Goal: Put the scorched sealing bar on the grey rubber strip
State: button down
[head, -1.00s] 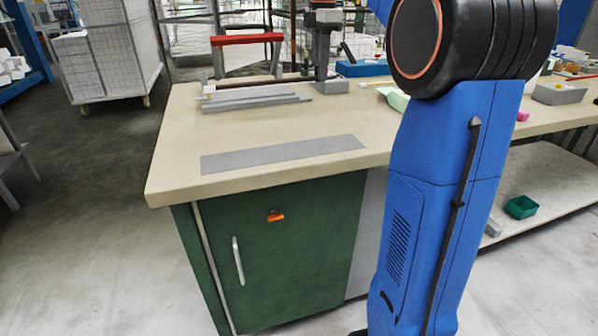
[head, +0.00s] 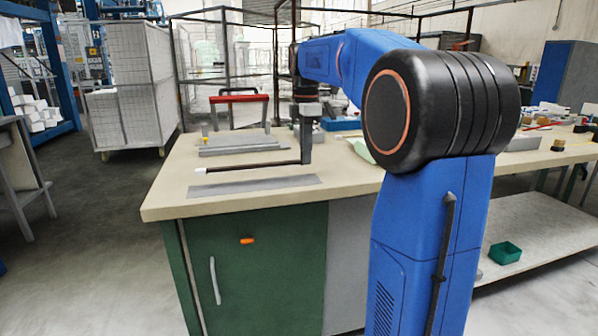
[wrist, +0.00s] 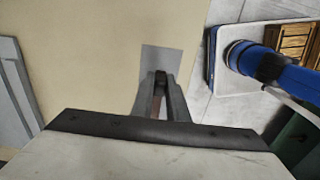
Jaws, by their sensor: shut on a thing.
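The sealing bar (head: 255,166) is a long, thin, dark bar with a white left end. My gripper (head: 306,160) is shut on its right end and holds it roughly level. The grey rubber strip (head: 240,187) lies flat near the worktop's front edge. In the head view the bar appears just behind or above the strip, nearly parallel to it; its height is hard to tell. In the wrist view my gripper (wrist: 161,84) covers part of the strip (wrist: 160,60), and the bar is mostly hidden between the fingers.
A blue box (head: 342,124) and a pale green piece (head: 360,149) lie behind and to the right. The worktop's left front is clear.

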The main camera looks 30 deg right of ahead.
aim_at(305, 180)
jog(key=shift+f, duration=2.45)
jog(key=c, duration=1.7)
grip_release()
notch_tip(305, 180, up, 12)
jog(key=shift+r, duration=0.1)
